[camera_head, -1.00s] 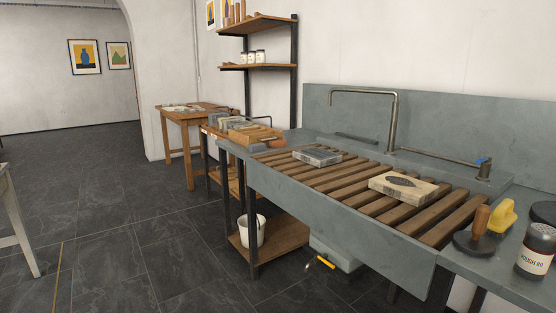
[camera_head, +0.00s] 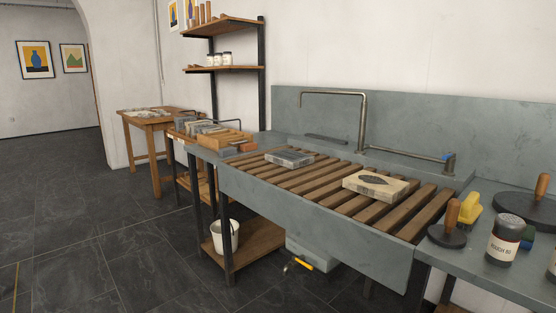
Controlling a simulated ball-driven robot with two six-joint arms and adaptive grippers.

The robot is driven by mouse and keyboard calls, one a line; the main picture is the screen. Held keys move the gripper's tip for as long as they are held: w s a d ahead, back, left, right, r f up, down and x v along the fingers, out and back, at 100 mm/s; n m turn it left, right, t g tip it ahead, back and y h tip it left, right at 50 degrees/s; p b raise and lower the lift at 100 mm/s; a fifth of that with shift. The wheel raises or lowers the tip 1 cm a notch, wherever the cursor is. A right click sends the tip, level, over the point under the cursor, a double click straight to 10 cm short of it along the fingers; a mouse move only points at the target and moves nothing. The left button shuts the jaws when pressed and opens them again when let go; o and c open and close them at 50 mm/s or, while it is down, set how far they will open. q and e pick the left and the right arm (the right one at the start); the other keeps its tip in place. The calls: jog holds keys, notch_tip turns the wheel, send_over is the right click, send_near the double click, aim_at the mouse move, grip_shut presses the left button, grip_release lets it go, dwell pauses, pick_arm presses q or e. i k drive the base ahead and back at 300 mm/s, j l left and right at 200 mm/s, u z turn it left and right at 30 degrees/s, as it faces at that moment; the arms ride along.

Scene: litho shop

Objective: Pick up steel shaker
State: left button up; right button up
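A grey metal-looking canister (camera_head: 503,240) with a dark lid and a white label reading something like "ROUGH 80" stands upright on the grey counter at the lower right. It is the only thing I see that looks like a steel shaker. A dark disc with a wooden handle (camera_head: 449,229) stands just left of it. A dark green object (camera_head: 527,237), partly hidden, is behind it on the right. Neither of my grippers shows in this view.
A larger dark disc with a wooden handle (camera_head: 527,210) and a yellow brush (camera_head: 467,210) stand behind the canister. To the left is a stone sink (camera_head: 310,215) with wooden slats carrying two stone blocks. A tap (camera_head: 362,115) rises behind. Dark floor (camera_head: 90,230) lies open at left.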

aim_at(509, 229)
jog(key=z, duration=1.25)
jog(key=i+j, duration=0.1)
